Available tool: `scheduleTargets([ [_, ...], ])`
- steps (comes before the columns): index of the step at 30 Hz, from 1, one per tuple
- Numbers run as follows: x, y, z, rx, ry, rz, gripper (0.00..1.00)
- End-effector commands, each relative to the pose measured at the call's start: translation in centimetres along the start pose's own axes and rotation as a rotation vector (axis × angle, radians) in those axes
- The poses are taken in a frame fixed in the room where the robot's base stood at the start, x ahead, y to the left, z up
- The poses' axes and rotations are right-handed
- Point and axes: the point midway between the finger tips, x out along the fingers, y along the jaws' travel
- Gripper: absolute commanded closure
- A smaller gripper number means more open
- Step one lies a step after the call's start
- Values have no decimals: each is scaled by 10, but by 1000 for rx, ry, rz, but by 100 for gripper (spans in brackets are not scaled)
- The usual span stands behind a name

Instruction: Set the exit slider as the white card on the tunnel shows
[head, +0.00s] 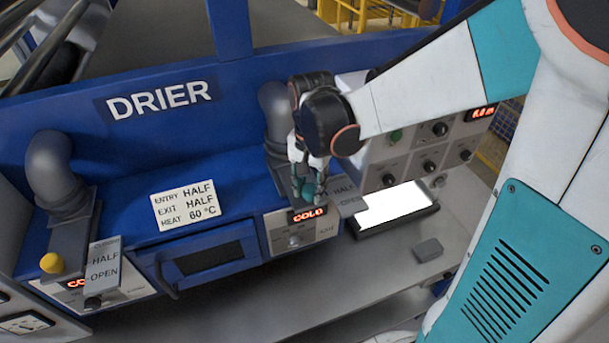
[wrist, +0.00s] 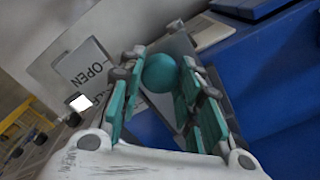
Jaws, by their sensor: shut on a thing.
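The white card (head: 186,204) on the blue tunnel reads ENTRY HALF, EXIT HALF, HEAT 60 °C. The exit slider is at the tunnel's right end, beside a grey scale plate (head: 346,195) marked HALF and OPEN. Its round teal knob (wrist: 160,72) sits between the teal finger pads in the wrist view. My gripper (head: 308,183) is shut on this knob, pointing down. The plate's OPEN mark also shows in the wrist view (wrist: 88,70). My fingers hide much of the slider in the head view, so I cannot tell which mark the knob stands at.
A display reading COLD (head: 308,215) is just below my gripper. A bright light panel (head: 397,206) and a small grey block (head: 428,250) lie to the right.

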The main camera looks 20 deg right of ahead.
Motion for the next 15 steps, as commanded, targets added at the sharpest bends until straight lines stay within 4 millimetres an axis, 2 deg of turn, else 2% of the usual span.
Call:
scheduleTargets([
  [5,0,-1,-1,0,0,-1,100],
  [6,0,-1,-1,0,0,-1,62],
  [8,0,-1,-1,0,0,-1,48],
  [15,0,-1,-1,0,1,-1,47],
])
